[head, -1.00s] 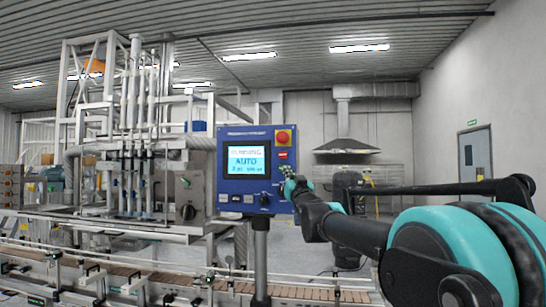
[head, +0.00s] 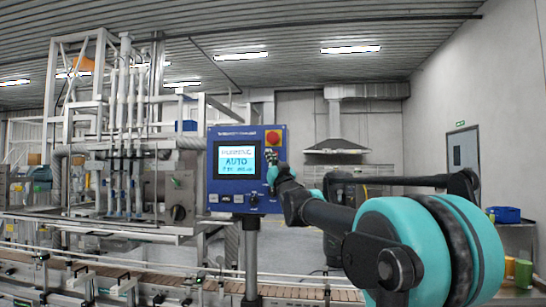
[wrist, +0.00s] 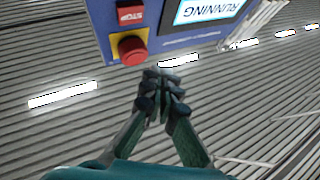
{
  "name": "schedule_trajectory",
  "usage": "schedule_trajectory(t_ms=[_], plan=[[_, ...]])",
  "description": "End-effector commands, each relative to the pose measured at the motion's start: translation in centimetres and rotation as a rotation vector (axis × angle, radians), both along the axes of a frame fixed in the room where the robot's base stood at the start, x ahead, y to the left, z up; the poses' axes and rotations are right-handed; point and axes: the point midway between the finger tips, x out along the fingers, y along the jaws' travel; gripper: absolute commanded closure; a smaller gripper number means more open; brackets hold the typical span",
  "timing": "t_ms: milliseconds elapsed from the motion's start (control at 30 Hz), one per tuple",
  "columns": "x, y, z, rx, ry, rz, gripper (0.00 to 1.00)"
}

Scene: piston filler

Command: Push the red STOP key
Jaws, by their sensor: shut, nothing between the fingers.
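The red STOP key (wrist: 130,15) shows upside down at the top of the wrist view, on the blue control panel (wrist: 100,20). A round red mushroom button (wrist: 132,49) on a yellow plate sits beside it. In the head view the mushroom button (head: 273,138) is at the panel's upper right, and my gripper hides the STOP key below it. My gripper (wrist: 161,76) is shut and empty. Its fingertips appear below and right of the mushroom button in the wrist view, apart from the STOP key in the picture. In the head view my gripper (head: 271,160) overlaps the panel's right edge.
The lit screen (head: 237,160) reads AUTO, and RUNNING shows in the wrist view. Small keys and a black knob (head: 254,199) line the panel's lower part. A conveyor (head: 190,280) runs below, and the filler frame stands left.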

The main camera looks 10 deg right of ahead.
Motion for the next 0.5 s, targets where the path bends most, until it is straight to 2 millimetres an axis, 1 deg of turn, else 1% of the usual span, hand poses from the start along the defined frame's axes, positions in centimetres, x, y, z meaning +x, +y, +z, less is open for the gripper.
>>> schedule_trajectory(t_ms=[33,300,500], plan=[[0.8,-0.3,0.0,-0.001,0.0,-0.002,1.0],[4.1,-1.4,0.0,-0.002,0.0,-0.001,1.0],[5.8,-1.9,0.0,-0.002,0.0,-0.001,1.0]])
